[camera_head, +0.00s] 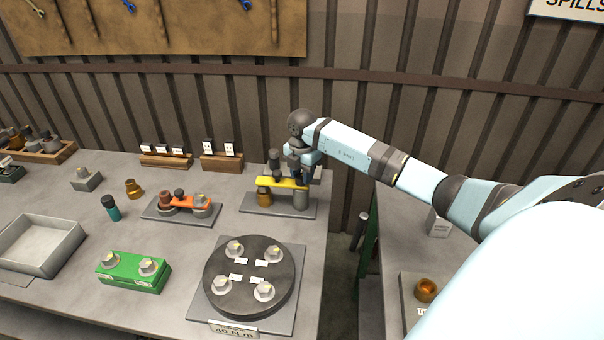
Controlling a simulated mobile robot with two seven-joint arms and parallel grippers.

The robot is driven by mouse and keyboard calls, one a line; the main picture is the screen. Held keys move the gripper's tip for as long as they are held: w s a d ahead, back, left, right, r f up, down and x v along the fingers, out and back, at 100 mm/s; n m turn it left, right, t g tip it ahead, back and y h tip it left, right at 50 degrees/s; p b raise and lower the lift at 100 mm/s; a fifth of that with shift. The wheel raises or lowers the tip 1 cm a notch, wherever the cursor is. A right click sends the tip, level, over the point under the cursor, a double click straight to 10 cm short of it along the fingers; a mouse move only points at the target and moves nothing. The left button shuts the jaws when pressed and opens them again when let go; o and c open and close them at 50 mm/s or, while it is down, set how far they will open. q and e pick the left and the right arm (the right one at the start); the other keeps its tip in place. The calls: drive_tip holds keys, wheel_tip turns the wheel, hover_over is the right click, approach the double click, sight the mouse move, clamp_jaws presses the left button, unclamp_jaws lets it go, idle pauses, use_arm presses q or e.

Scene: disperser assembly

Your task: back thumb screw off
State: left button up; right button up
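A yellow clamp bar (285,182) spans a brass post (263,196) and a grey post (300,200) on a grey plate (255,210) at the table's back right. A dark upright knob (275,160) stands on the bar's middle; I cannot tell if it is the thumb screw. My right gripper (306,178) points down at the bar's right end, above the grey post, and hides what is there. Its fingers are too small and dark to show whether they are open or shut. My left gripper is not in view.
An orange bar assembly (190,201) stands left of the yellow one. A black disc (250,275) with several bolts and a green block (135,270) are in front. A grey tray (40,245) is at left. A gap separates the right-hand table.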

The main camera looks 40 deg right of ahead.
drive_tip(key=shift+n, duration=0.4)
drive_tip(key=n+b, duration=0.1)
drive_tip(key=n, duration=0.2)
drive_tip(key=shift+w+n, duration=0.15)
drive_tip(key=shift+n, duration=0.25)
drive_tip(key=n+b, duration=0.1)
drive_tip(key=n, duration=0.3)
drive_tip(key=shift+n+b, duration=0.3)
drive_tip(key=shift+b, duration=0.1)
drive_tip(key=n+b, duration=0.1)
drive_tip(key=n, duration=0.1)
drive_tip(key=shift+a+n, duration=0.1)
drive_tip(key=shift+n, duration=0.3)
drive_tip(key=n+b, duration=0.1)
drive_tip(key=n, duration=0.3)
drive_tip(key=shift+w+a, duration=0.1)
drive_tip(key=shift+a, duration=0.05)
drive_tip(key=n+b, duration=0.1)
drive_tip(key=n, duration=0.2)
drive_tip(key=shift+n, duration=0.3)
drive_tip(key=shift+a+n, duration=0.1)
drive_tip(key=shift+n, duration=0.9)
